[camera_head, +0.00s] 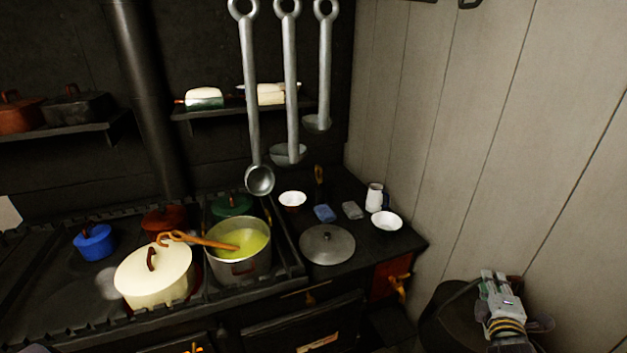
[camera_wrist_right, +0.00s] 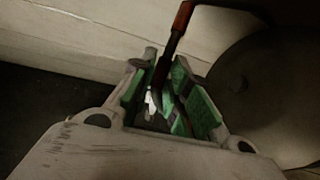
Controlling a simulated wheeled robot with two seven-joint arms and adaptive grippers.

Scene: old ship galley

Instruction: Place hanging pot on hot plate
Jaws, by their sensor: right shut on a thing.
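My right gripper (camera_head: 492,277) is at the lower right, beside the plank wall. In the right wrist view its green-lined fingers (camera_wrist_right: 170,92) are shut on a thin dark handle (camera_wrist_right: 165,65) with a red-brown part. A large dark round pot (camera_head: 450,322) shows just left of and below this gripper; its dark round side also shows in the right wrist view (camera_wrist_right: 262,85). The handle appears to belong to it, but the join is unclear. The black stove top (camera_head: 45,285) with the cooking area is at the left, well away from my gripper.
A cream lidded pot (camera_head: 150,278), a pot of yellow-green soup (camera_head: 238,268) and a blue pot (camera_head: 95,243) stand on the stove. A grey lid (camera_head: 327,245) lies to their right. Ladles (camera_head: 290,90) hang above. The stove's front left looks clear.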

